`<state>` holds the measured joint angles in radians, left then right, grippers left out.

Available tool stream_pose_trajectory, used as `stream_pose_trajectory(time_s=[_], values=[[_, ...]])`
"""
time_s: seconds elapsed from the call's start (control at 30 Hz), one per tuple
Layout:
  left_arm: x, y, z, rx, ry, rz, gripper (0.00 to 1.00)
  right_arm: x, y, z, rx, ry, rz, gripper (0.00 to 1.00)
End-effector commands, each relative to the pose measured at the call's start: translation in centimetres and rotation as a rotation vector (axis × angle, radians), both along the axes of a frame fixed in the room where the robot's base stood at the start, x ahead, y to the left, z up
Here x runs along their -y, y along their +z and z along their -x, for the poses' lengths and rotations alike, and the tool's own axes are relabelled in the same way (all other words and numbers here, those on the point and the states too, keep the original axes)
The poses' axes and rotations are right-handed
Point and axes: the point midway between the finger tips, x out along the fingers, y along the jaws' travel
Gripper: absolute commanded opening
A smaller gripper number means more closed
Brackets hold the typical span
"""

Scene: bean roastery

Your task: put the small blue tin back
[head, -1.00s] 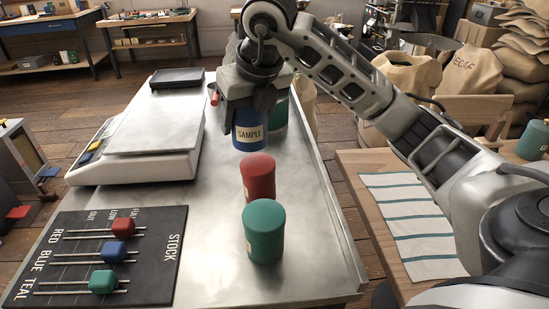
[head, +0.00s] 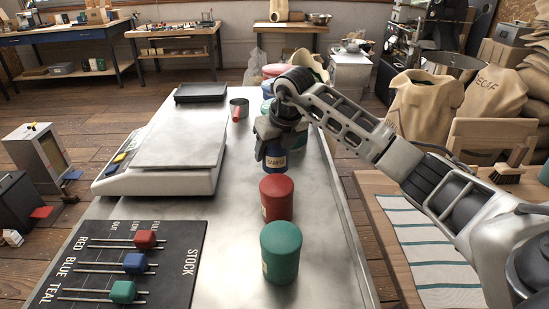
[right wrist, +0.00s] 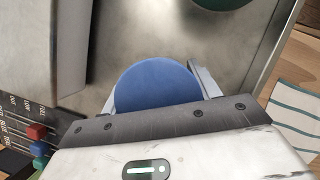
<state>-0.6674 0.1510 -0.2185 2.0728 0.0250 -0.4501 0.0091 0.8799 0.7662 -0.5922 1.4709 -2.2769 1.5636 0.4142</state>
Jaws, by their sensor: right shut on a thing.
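The small blue tin (head: 276,163), labelled SAMPLE, is upright between the fingers of my right gripper (head: 275,158) in the head view, over the metal bench. My right gripper is shut on it. The right wrist view shows its round blue top (right wrist: 160,86) between the fingers. A red tin (head: 276,198) stands just in front of it, and a larger teal tin (head: 281,252) stands nearer still. I cannot tell whether the blue tin's base touches the bench. My left gripper is not in view.
A scale (head: 170,150) stands left of the gripper. A STOCK board (head: 185,270) with red, blue and teal sliders lies at front left. More tins, partly hidden by my arm, stand at the back. A striped cloth (head: 430,250) lies right.

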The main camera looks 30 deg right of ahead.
Motion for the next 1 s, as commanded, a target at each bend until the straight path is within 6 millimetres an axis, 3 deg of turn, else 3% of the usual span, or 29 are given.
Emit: stream_pose_trajectory(time_s=[0.3,0.67,0.7,0.73,0.77,1.0], values=[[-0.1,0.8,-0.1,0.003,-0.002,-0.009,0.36,0.3,-3.5,-0.3,-0.002,-0.001,-0.001,0.29],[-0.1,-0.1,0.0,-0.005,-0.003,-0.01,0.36,0.3,-4.0,-0.4,0.001,0.0,0.001,0.29],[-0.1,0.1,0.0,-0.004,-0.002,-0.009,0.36,0.3,-4.0,-0.4,0.0,0.0,0.001,0.7],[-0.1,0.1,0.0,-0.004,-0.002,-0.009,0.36,0.3,-3.9,-0.4,0.0,0.0,0.001,0.78],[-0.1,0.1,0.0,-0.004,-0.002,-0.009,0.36,0.3,-3.9,-0.4,-0.001,0.0,0.001,0.83],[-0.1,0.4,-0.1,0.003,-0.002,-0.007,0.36,0.3,-3.9,-0.4,-0.001,0.0,0.001,0.83]])
